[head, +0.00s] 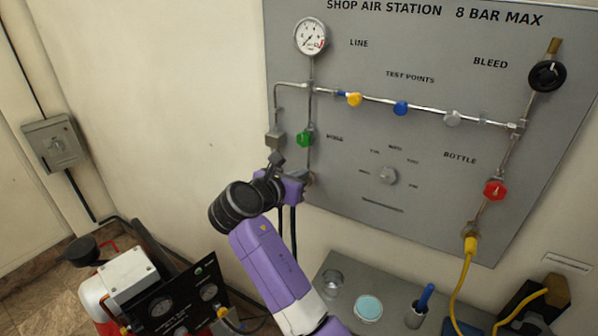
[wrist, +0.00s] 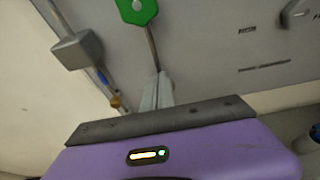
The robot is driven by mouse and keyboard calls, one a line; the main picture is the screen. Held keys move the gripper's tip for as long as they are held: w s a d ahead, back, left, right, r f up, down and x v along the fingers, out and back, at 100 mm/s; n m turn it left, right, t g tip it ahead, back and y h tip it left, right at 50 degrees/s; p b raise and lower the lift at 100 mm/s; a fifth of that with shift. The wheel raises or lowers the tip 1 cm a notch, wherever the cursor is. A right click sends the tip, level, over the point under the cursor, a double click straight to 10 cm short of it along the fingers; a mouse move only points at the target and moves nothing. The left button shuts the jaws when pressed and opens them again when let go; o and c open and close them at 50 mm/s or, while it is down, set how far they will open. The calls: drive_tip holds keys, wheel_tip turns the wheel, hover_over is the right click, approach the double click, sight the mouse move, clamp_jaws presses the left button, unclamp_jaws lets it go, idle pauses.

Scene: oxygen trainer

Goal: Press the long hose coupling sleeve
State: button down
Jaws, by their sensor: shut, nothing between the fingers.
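My gripper (head: 306,181) is at the lower left of the grey panel, close to its face and below the green knob (head: 305,139). In the wrist view its fingers (wrist: 157,92) are shut with nothing between them. A brass fitting with a blue band (wrist: 116,101) shows left of the fingers, below a grey block (wrist: 77,50), apart from them. I cannot tell whether this is the long hose coupling sleeve. In the head view my wrist hides the area below the grey block. Dark hoses hang behind my arm.
The panel (head: 340,150) carries a gauge (head: 310,37), pipes and coloured knobs. A yellow hose (head: 463,275) hangs from a fitting at the lower right. A grey shelf (head: 390,283) below holds small containers. A cart with gauges (head: 160,300) stands at the lower left.

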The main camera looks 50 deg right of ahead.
drive_tip(key=shift+d+r, duration=0.15)
drive_tip(key=shift+d, duration=0.2)
drive_tip(key=b+v, duration=0.1)
drive_tip(key=v, duration=0.7)
drive_tip(key=shift+a, duration=0.25)
idle(0.5)
